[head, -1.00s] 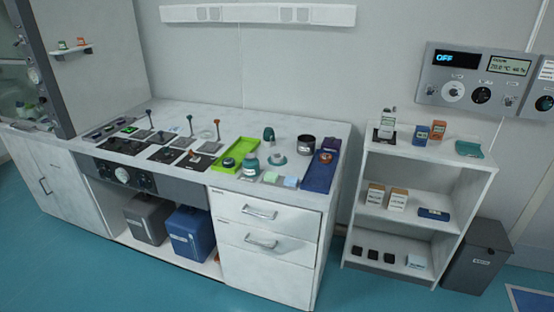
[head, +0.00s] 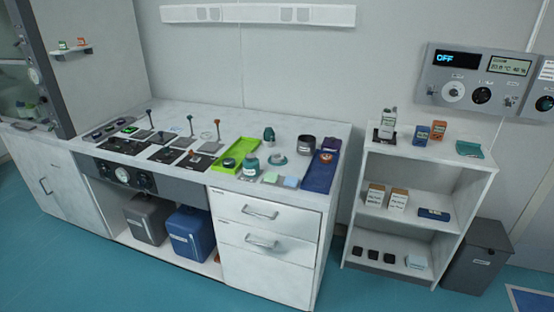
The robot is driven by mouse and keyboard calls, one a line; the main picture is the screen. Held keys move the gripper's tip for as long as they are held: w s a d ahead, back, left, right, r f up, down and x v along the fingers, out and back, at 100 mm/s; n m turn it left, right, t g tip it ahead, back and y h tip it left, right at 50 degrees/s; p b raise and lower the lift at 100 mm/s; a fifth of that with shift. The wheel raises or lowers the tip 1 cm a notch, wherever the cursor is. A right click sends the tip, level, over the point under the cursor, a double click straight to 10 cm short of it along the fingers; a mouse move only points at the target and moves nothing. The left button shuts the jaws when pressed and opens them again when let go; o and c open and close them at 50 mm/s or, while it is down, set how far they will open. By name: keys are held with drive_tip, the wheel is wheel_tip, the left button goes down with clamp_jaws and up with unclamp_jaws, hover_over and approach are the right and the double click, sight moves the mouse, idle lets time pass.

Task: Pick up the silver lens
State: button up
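I cannot pick out a silver lens for certain; the small items on the white workbench (head: 180,112) are too small to tell. A low round piece with a teal base (head: 278,160) stands on the bench, right of a teal jar (head: 251,165). Several small optics on posts (head: 190,119) and dark square plates (head: 163,155) are on the left half of the bench. My gripper is not in this view.
A green tray (head: 240,150), a dark cup (head: 306,143) and a blue tray (head: 321,175) crowd the bench's right end. A white shelf unit (head: 425,154) with bottles and boxes stands to the right, beside a dark grey bin (head: 478,258). The teal floor in front is clear.

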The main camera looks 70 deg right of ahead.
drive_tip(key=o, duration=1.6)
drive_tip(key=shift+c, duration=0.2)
